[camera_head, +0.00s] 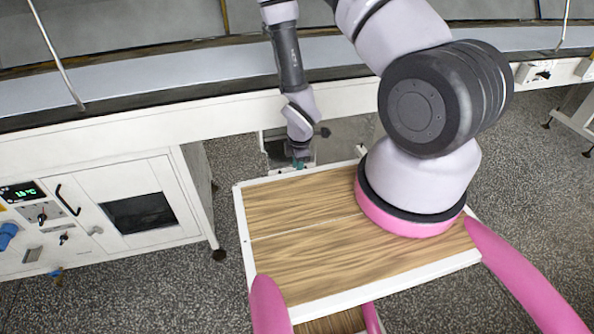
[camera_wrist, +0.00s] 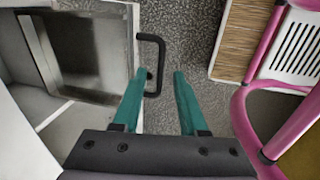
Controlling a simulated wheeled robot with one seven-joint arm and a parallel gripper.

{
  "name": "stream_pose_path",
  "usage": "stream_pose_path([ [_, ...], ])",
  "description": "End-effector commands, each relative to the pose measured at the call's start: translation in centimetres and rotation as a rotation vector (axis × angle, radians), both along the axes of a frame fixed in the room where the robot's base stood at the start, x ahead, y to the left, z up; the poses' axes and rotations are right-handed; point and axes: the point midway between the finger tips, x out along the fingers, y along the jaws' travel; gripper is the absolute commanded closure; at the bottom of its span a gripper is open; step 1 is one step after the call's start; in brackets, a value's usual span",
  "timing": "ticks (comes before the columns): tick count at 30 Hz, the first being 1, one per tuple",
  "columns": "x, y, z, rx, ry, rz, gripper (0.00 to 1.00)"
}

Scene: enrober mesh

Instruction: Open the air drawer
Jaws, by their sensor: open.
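A pale open drawer box (camera_wrist: 70,55) with a grey inside fills the upper left of the wrist view. A black bar handle (camera_wrist: 162,62) stands out from its white front panel. My gripper (camera_wrist: 160,74) is open, its two teal fingers pointing at the handle. The handle's bar lies between the fingertips in the picture, with a gap to the right one; whether the left one touches is unclear. In the head view my gripper (camera_head: 300,163) is small and partly hidden, beside a pale box (camera_head: 345,135) under the long bench.
A wood-topped cart (camera_head: 300,235) with pink rails stands in front of me, and also shows at right in the wrist view. A white cabinet (camera_head: 120,210) with a display and a black-handled door is at left. Speckled floor (camera_head: 530,200) is clear at right.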

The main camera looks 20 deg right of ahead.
Motion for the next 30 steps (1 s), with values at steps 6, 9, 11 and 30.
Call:
stream_pose_path([
  [6,-0.7,0.1,4.5,0.001,-0.004,0.001,0.58],
  [9,-1.1,0.0,6.2,0.001,-0.003,0.000,0.58],
  [11,-1.2,0.1,7.0,0.001,-0.004,0.000,0.58],
  [30,-1.6,0.0,8.7,0.000,0.000,-0.001,0.58],
])
